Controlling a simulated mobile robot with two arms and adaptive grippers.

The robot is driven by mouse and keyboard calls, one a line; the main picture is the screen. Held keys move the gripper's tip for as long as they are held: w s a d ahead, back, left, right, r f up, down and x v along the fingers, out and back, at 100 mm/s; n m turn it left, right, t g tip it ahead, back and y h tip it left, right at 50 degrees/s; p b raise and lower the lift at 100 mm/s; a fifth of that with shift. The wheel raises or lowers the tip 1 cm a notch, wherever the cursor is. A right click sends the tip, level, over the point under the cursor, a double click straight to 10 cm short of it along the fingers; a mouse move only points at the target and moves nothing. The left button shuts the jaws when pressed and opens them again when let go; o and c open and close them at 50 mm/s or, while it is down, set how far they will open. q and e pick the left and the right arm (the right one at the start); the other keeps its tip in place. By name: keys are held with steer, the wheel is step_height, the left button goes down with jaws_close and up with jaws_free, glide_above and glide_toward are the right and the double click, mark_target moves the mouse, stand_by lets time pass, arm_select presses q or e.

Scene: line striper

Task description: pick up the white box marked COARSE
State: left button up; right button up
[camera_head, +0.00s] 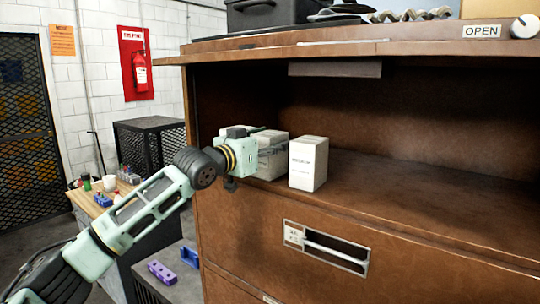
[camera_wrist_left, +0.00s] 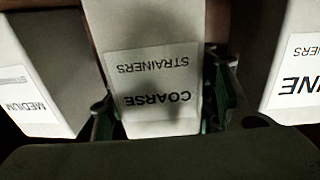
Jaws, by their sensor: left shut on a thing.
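The white box marked COARSE STRAINERS (camera_wrist_left: 152,70) is in the middle of the left wrist view, its label upside down. My left gripper (camera_wrist_left: 162,112) has one finger on each side of it and is shut on it. In the head view the left gripper (camera_head: 268,143) reaches into the brown cabinet's open compartment, partly covering the white box (camera_head: 272,168) that it holds. I cannot tell whether this box is clear of the shelf. My right gripper is in neither view.
A white box marked MEDIUM (camera_wrist_left: 35,80) stands close on one side of the held box; it also shows in the head view (camera_head: 308,165). Another white box, label ending in "NE" (camera_wrist_left: 297,60), is on the other side. The cabinet shelf (camera_head: 420,195) is bare to the right.

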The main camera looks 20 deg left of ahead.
arm_select(q)
steer(key=shift+r, duration=0.1)
steer(key=shift+c, duration=1.3)
